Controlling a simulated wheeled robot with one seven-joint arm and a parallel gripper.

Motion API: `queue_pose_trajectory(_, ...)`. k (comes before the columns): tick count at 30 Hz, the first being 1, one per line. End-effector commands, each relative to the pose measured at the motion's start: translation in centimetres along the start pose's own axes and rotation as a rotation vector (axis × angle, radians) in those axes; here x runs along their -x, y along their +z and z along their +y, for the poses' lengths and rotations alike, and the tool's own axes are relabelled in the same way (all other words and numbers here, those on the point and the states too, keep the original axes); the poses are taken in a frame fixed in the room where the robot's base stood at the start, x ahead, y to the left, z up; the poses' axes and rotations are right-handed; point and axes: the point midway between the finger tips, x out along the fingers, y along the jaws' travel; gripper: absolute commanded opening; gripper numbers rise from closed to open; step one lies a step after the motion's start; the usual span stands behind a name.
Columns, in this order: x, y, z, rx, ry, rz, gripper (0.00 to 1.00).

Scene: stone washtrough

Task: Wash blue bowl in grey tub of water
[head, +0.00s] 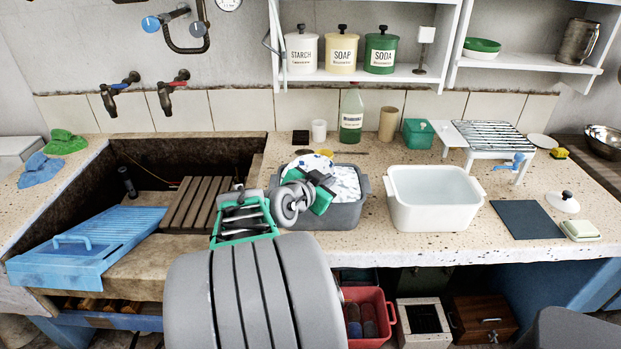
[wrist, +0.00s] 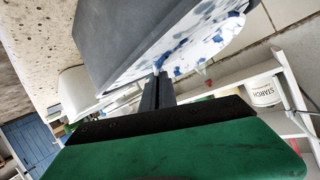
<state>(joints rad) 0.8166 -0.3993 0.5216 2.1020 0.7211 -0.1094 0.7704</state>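The grey tub (head: 330,218) stands on the stone counter, right of the sink; it also shows in the wrist view (wrist: 125,35). A white bowl with blue blotches (head: 323,154) is at the tub's back left, partly hidden by my gripper; its curved edge shows in the wrist view (wrist: 205,45). My gripper (head: 318,176) is over the tub's left part. In the wrist view its dark fingers (wrist: 158,88) are close together on the bowl's edge. A pale, blue-mottled surface (head: 346,180) fills the tub's right part; I cannot tell whether it is bowl or foamy water.
A white basin (head: 435,200) stands close to the tub's right. A green bottle (head: 351,118), a white cup (head: 319,131) and a beige cup (head: 388,124) stand behind. A metal rack (head: 488,139) is at the back right. The sink (head: 130,170) lies left.

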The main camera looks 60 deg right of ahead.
Motion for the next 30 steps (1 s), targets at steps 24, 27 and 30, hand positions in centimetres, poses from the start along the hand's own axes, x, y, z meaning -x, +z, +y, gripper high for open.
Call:
queue_pose_trajectory(24, 0.8, -2.4, -0.7, -0.004, 0.001, 0.005, 0.0)
queue_pose_trajectory(27, 1.2, -3.4, -1.0, -0.005, 0.0, 0.005, 0.0)
queue_pose_trajectory(30, 1.4, -3.9, -1.2, -0.004, 0.001, 0.004, 0.0)
